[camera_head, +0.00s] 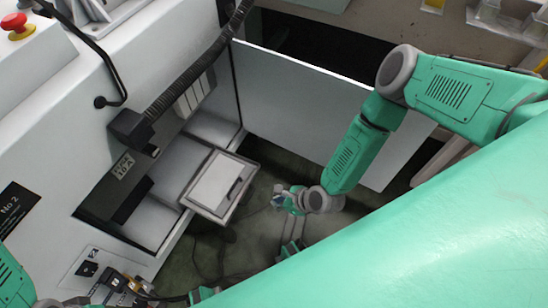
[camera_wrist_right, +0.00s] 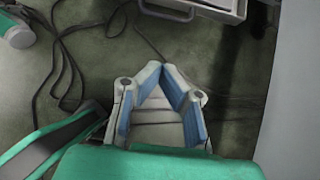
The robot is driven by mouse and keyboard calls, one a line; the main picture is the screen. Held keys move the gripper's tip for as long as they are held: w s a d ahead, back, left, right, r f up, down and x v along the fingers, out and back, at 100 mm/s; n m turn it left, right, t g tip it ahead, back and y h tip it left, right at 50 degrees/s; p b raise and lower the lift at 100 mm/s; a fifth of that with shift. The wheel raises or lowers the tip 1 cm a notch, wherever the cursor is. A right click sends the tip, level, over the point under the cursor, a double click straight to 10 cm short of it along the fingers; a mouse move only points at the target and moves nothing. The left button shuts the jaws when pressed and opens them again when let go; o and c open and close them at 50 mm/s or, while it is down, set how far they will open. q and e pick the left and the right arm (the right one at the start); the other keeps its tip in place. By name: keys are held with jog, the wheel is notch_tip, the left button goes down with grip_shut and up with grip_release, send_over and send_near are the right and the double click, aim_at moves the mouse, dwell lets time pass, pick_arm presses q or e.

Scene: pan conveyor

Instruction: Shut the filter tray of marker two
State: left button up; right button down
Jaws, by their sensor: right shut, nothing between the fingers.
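The filter tray (camera_head: 222,183), a pale flat box with a dark slot handle, sticks out of the open bay of the white machine marked No 2 (camera_head: 15,207). Its front edge (camera_wrist_right: 215,8) shows at the top of the right wrist view. My right gripper (camera_head: 277,197) is to the right of the tray, apart from it. In the wrist view its blue-padded fingers (camera_wrist_right: 157,68) meet at the tips with nothing between them. My left gripper (camera_head: 120,287) appears at the bottom left, by the machine's front; its fingers are too unclear to read.
An open white door panel (camera_head: 310,110) stands behind my right arm and beyond the tray. A black ribbed hose (camera_head: 195,70) hangs above the bay. Dark cables (camera_wrist_right: 65,70) lie on the floor. A red emergency button (camera_head: 17,24) is at the top left.

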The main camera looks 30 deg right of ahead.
aim_at(213, 180)
jog(key=w+a+r+b+x, duration=0.1)
jog(key=b+x, duration=0.3)
jog(key=x, duration=0.6)
jog(key=shift+w+r, duration=0.15)
jog(key=shift+w, duration=0.15)
jog(key=w+a, duration=0.3)
jog(key=w, duration=0.1)
jog(key=w+a, duration=0.4)
jog(key=w, duration=0.1)
jog(key=w+a, duration=0.3)
jog(key=w, duration=0.1)
jog(key=shift+w+a, duration=0.3)
jog(key=shift+a, duration=0.05)
jog(key=shift+s, duration=0.1)
